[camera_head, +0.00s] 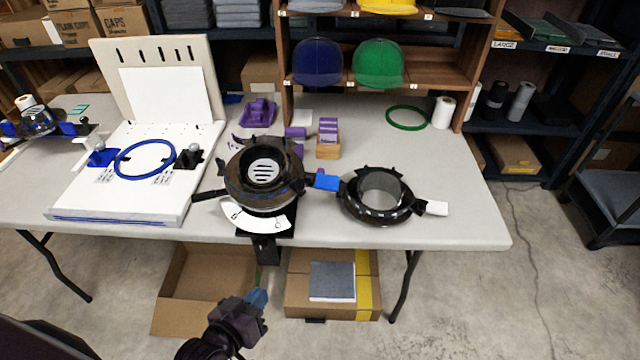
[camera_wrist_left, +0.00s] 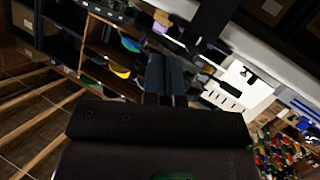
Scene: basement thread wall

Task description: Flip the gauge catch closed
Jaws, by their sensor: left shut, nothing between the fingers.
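The gauge appears to be the black round fixture (camera_head: 264,205) at the table's front edge, with a slotted white disc and a curved white scale plate (camera_head: 258,218). A dark lever sticks out at its left (camera_head: 206,195). A blue tab (camera_head: 326,181) lies at its right, between it and a second black ring frame (camera_head: 378,216). I cannot tell which small part is the catch, or whether it is open. My left gripper (camera_head: 257,299) is shut and empty, below and in front of the table edge, apart from the fixture. Its fingers show in the left wrist view (camera_wrist_left: 163,76).
The table (camera_head: 455,215) has clear room at its right. A white board (camera_head: 120,205) with a blue ring (camera_head: 145,158) stands left. Purple parts and a small wooden holder (camera_head: 327,150) lie behind the fixture. Cardboard boxes (camera_head: 332,292) sit beneath. Shelves with caps (camera_head: 379,66) stand behind.

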